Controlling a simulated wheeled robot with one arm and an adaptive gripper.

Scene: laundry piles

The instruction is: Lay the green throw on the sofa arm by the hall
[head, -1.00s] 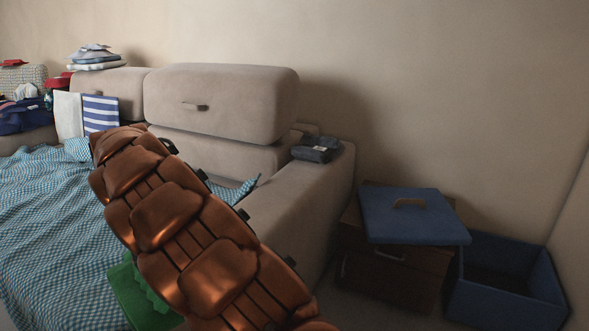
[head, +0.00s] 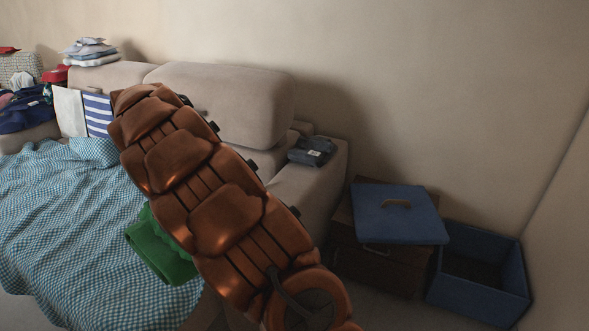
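The green throw (head: 160,252) shows as a folded bundle at the lower left of my arm, in front of the blue checked cover. My arm hides its right part, and I cannot tell what supports it. My gripper is not visible; the copper arm links cross the middle of the view and may cover it. The beige sofa's right arm (head: 312,192) is right of my arm links, partly hidden by them. No hall shows.
A blue checked cover (head: 70,225) spreads over the sofa seat. Folded clothes (head: 90,52) are stacked on the backrest, and more laundry (head: 25,110) lies far left. Right of the sofa stand a brown chest (head: 375,262) with a blue lid (head: 398,214) on it and an open blue bin (head: 482,304).

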